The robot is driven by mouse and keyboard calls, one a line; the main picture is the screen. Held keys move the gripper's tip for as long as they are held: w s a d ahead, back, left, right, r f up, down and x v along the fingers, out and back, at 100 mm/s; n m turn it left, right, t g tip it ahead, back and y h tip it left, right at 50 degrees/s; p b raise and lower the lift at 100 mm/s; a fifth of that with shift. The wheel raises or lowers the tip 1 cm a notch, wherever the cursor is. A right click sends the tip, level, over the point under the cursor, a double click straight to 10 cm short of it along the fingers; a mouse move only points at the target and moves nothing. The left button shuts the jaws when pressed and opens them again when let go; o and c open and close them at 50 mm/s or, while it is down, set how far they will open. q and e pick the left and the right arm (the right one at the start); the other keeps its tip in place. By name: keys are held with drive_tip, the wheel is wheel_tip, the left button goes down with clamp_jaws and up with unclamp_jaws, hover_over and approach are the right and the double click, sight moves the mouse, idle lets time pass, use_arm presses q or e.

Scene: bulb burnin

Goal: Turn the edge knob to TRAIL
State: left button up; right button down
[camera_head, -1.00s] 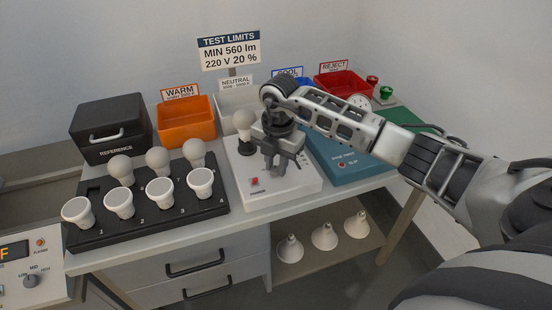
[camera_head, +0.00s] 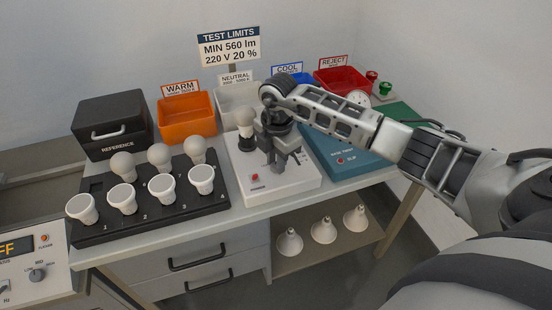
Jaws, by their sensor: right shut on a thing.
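My right gripper (camera_head: 281,163) points down over the white box (camera_head: 293,190), which has a red switch (camera_head: 255,178) at its front left and a bulb (camera_head: 245,122) standing at its back left. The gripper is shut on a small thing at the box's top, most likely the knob. The fingers hide that thing, so its pointer and any TRAIL mark cannot be read. My left gripper is not in view.
A black tray (camera_head: 150,222) with several bulbs lies left of the box. A blue-green unit (camera_head: 345,160) stands close on its right. Orange (camera_head: 187,118), clear, blue and red bins line the back. A panel with a MID knob (camera_head: 37,275) shows at lower left.

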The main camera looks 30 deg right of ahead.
drive_tip(key=c, duration=1.2)
unclamp_jaws()
wheel_tip(320, 180, up, 16)
drive_tip(key=b, duration=0.1)
drive_tip(key=shift+s+b, duration=0.3)
